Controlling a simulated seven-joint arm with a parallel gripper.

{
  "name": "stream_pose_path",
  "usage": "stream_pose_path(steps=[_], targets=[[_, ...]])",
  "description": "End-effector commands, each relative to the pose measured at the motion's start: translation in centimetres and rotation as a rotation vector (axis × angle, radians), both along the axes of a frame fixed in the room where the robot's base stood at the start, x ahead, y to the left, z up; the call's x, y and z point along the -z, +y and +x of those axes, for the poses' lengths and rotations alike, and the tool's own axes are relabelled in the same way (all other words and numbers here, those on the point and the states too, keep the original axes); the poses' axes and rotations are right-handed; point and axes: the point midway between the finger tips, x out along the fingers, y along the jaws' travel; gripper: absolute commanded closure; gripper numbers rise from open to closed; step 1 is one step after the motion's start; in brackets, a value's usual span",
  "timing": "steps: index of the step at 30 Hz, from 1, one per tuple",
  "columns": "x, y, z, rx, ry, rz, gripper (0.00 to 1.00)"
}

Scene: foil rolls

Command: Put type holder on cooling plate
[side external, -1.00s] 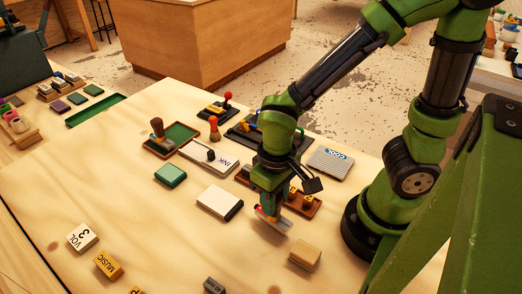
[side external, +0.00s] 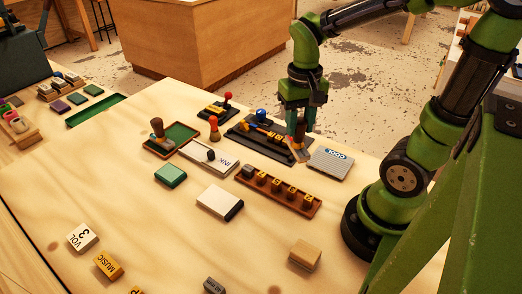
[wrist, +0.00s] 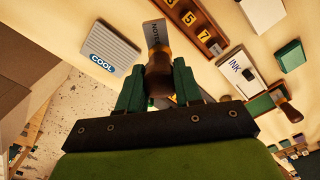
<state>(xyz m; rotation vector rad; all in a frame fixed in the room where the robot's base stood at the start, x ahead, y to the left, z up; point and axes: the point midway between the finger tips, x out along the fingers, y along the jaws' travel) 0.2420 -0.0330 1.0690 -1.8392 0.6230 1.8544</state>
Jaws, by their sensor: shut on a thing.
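My gripper (side external: 297,128) is shut on the type holder's brown handle, and it also shows in the wrist view (wrist: 159,80). The type holder (side external: 300,153) hangs below it, with a grey metal end that bears dark lettering in the wrist view (wrist: 155,32). The cooling plate (side external: 330,161) is a grey ribbed slab marked COOL, just right of the holder in the side view. In the wrist view the cooling plate (wrist: 114,46) lies left of the holder, and its top is bare. The holder appears above and beside the plate.
A black stand (side external: 245,139) with yellow and blue parts lies left of the holder. A wooden rack of number blocks (side external: 283,192) lies in front. An INK pad (side external: 208,156) and a green tray (side external: 184,136) are farther left.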

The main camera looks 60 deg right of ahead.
Motion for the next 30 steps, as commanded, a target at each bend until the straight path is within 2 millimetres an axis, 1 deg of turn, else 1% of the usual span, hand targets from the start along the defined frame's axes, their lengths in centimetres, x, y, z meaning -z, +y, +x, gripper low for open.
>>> stream_pose_path(steps=[1,3,6,9,12,14,19,26,30], targets=[[0.0,-2.1,-0.3,0.064,0.0,0.0,1.0],[0.0,-4.4,-0.8,0.123,-0.001,0.001,1.0],[0.1,-7.2,-1.7,0.185,-0.001,0.0,1.0],[0.1,-9.2,-2.6,0.218,-0.003,-0.002,1.0],[0.1,-10.5,-3.2,0.207,-0.005,-0.004,1.0],[0.3,-10.4,-3.1,0.165,-0.006,-0.005,1.0],[2.7,-10.3,-3.2,0.133,-0.002,-0.003,1.0],[5.3,-10.3,-3.1,0.134,-0.003,-0.003,1.0],[7.4,-10.3,-3.1,0.134,-0.003,-0.003,1.0]])
